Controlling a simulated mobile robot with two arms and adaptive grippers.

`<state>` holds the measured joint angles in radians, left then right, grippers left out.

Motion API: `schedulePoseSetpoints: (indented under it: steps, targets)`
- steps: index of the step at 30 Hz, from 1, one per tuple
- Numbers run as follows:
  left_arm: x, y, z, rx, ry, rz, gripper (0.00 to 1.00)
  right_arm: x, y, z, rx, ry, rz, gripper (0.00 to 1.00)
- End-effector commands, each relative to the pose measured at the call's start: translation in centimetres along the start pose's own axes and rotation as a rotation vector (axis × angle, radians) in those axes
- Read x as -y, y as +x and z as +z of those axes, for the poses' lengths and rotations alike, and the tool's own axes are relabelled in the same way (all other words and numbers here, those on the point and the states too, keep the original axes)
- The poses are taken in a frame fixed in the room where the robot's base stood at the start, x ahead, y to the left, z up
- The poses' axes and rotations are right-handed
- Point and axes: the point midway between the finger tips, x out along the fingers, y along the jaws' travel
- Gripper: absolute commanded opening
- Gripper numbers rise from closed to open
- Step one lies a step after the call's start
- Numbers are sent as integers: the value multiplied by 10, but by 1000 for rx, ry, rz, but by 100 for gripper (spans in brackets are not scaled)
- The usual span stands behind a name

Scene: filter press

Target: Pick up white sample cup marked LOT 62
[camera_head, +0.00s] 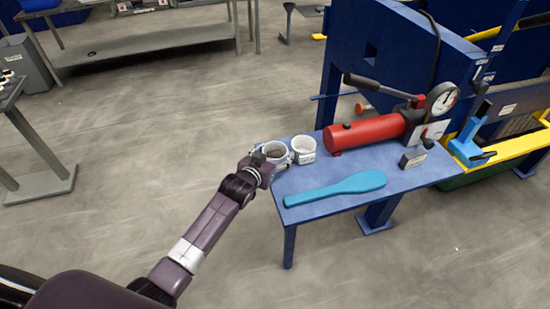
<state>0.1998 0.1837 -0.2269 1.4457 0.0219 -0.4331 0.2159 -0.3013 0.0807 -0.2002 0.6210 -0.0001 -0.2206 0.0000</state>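Two white cups stand near the left end of a small blue table (410,178). The left cup (274,148) has something greyish inside. The right cup (303,148) stands close beside it and has a label on its side, too small to read. I cannot tell which one is marked LOT 62. My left gripper (276,159) is at the left cup, with its fingers around or against the cup's sides. The gripper and wrist hide part of that cup, and whether the fingers grip it cannot be told. My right gripper is not in view.
A turquoise scoop (337,188) lies along the table's front. A red cylinder pump (370,133) with a lever and gauge (441,98) stands behind it. A small dark block (412,158) is at the right. The blue press frame rises behind. The floor in front is clear.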

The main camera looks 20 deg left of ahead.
Motion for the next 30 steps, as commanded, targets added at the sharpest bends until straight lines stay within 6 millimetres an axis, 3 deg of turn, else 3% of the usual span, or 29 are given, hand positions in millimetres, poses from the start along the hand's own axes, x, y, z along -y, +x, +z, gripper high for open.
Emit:
schedulePoseSetpoints:
  steps: [8, 19, 25, 30]
  targets:
    - [0, 0, -1, -1, 0, 0, 32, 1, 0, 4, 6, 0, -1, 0]
    - [0, -2, -8, -3, 1, 0, 32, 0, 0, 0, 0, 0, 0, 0]
    - [0, -13, -32, -7, 2, 0, 32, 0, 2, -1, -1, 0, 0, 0]
    - [0, -28, -72, -10, 1, 0, 32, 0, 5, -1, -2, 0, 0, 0]
